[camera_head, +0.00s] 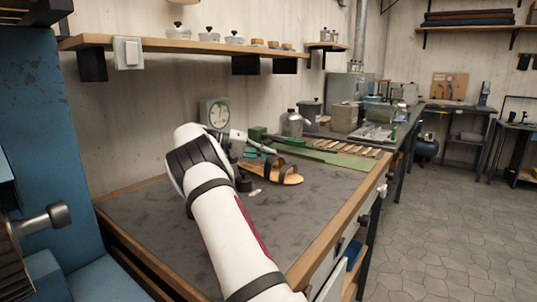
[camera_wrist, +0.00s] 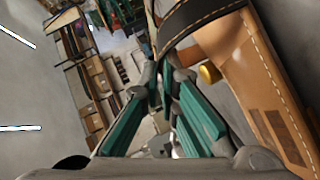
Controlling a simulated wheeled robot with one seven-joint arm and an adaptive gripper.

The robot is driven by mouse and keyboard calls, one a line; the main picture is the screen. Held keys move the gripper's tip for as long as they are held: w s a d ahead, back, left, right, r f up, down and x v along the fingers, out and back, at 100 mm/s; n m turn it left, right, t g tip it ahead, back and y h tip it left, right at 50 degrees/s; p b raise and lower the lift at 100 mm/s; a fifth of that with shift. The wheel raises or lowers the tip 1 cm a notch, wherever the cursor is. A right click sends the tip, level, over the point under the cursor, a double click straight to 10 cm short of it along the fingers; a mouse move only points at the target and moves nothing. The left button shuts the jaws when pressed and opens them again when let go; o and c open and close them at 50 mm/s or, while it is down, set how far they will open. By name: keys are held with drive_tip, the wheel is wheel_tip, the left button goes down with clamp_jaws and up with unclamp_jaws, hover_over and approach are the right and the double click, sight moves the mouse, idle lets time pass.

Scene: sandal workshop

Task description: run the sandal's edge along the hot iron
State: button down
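The tan sandal (camera_head: 284,174) with dark straps shows just right of my wrist, over the grey bench top; I cannot tell whether it touches the bench. In the wrist view its tan leather (camera_wrist: 240,65) and dark stitched strap fill the right side. In the wrist view my gripper's teal-padded fingers (camera_wrist: 158,78) converge at the strap's edge and appear shut on the sandal. A small dark upright piece (camera_head: 243,183) stands by my wrist; I cannot tell whether it is the hot iron.
The grey bench top (camera_head: 140,210) is clear at left and front. A dial clock (camera_head: 214,113) stands behind my arm. A green mat (camera_head: 335,157) with wooden strips lies beyond the sandal, near a metal bottle (camera_head: 292,124). A wooden shelf (camera_head: 170,45) overhangs the back.

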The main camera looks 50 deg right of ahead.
drive_tip(key=shift+w+a, duration=0.3)
drive_tip(key=shift+w, duration=0.2)
drive_tip(key=shift+w, duration=0.15)
drive_tip(key=shift+w+a, duration=0.1)
drive_tip(key=shift+w, duration=0.3)
idle(0.6)
drive_tip(key=shift+w+a, duration=0.1)
drive_tip(key=shift+w, duration=0.2)
drive_tip(key=shift+w, duration=0.15)
drive_tip(key=shift+w+a+b, duration=0.3)
drive_tip(key=shift+w+b, duration=0.05)
drive_tip(key=shift+w, duration=0.45)
idle(0.5)
drive_tip(key=shift+d, duration=0.1)
idle(1.3)
